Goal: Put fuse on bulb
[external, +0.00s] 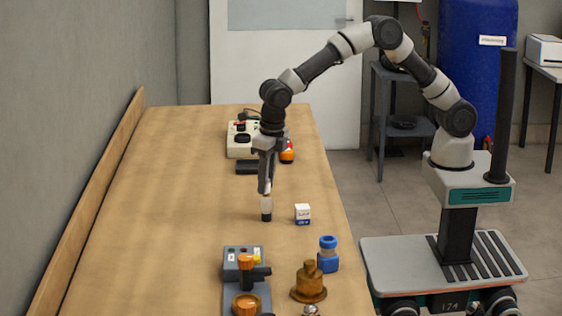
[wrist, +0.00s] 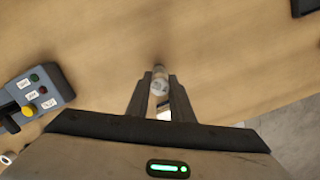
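A small cylinder with a pale, glassy top and dark lower end (external: 266,208), which looks like the fuse, is upright at my fingertips. It also shows between the fingers in the wrist view (wrist: 159,84). My gripper (external: 265,190) points straight down, and its two fingers lie close against the cylinder's sides. Its lower end seems near the tabletop; I cannot tell the gap. A small white box with a blue lower band (external: 302,214) stands just right of it; it may be the bulb's box, but its label is too small to read. No bare bulb is recognisable.
A grey control box with coloured buttons (external: 243,256) and a brown-orange part (external: 309,284) stand nearer the camera. A beige device (external: 240,139) is at the back. The table's left side (external: 160,200) is clear.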

